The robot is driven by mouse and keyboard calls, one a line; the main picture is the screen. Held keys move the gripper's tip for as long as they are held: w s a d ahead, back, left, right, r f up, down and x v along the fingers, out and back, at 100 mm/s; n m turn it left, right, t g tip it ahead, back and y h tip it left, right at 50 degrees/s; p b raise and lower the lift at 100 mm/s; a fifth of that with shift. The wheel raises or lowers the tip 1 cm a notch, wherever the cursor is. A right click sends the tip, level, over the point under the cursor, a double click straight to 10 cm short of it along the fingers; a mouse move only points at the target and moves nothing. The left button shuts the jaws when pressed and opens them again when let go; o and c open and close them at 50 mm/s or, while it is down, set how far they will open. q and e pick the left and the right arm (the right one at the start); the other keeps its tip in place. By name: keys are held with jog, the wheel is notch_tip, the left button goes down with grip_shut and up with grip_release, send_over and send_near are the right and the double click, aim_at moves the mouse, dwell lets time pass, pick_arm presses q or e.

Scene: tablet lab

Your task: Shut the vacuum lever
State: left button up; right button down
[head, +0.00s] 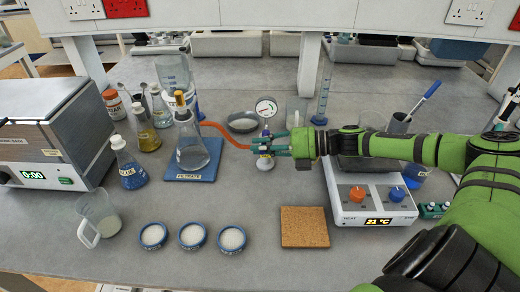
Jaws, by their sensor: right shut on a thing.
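The vacuum valve (265,161) stands near the middle of the bench, with a round gauge (266,107) above it. An orange hose (228,134) runs from it to a flask (192,150) on a blue mat marked filtrate. My right gripper (264,147) comes in from the right in the head view. Its fingers are closed at the valve, on the lever as far as I can tell. The fingers hide most of the lever, so its angle does not show clearly. My left gripper is not in view.
A hotplate (372,212) with two knobs stands below my right forearm. A cork mat (304,227) and several small dishes lie at the front. Clear bench lies in front of the valve.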

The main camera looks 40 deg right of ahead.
jog(key=c, duration=1.1)
grip_release()
jog(key=shift+c, duration=0.2)
